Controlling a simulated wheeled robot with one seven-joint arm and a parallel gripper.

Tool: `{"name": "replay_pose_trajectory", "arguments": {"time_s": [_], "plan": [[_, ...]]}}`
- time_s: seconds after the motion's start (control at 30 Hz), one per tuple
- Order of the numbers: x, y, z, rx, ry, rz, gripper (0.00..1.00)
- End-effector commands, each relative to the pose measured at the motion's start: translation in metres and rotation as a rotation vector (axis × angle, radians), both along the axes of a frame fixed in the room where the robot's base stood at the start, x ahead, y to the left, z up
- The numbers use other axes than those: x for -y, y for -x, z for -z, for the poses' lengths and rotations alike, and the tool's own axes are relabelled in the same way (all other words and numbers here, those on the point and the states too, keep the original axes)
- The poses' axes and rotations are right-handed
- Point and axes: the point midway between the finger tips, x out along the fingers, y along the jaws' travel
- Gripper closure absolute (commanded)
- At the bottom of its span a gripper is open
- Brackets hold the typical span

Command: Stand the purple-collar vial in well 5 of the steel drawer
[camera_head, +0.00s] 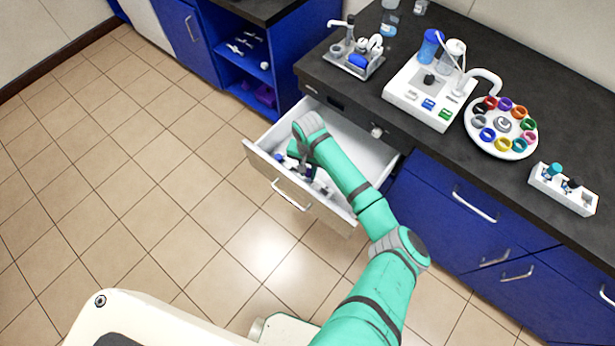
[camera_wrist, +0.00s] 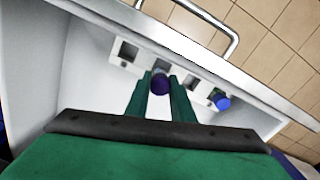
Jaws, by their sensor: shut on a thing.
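The steel drawer (camera_head: 352,140) is pulled open, and my gripper reaches down into it. In the wrist view my gripper (camera_wrist: 160,95) is shut on the purple-collar vial (camera_wrist: 160,82), seen nearly end-on from above. The vial is over or at the row of square wells (camera_wrist: 127,51) along the drawer's front wall. Open wells show on both sides of it. I cannot tell whether its lower end is inside a well, and I see no well numbers. A blue-capped vial (camera_wrist: 221,101) stands in a well to the right. In the head view my arm hides much of the drawer.
The drawer's front wall and handle (camera_head: 291,195) stick out over the tiled floor. On the dark counter are a caddy (camera_head: 354,65), a white instrument (camera_head: 428,95), a round tray of coloured rings (camera_head: 500,150) and a white vial rack (camera_head: 562,190). The drawer's white floor beside the wells is clear.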

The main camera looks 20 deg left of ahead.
Motion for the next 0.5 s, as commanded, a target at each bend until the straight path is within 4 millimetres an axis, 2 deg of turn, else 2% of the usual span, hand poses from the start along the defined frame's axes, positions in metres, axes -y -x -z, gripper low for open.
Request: {"name": "replay_pose_trajectory", "arguments": {"time_s": [0.33,0.5], "plan": [[-0.004,0.001,0.037,-0.001,0.001,-0.008,1.00],[-0.005,0.001,0.044,0.000,-0.001,-0.007,1.00]]}}
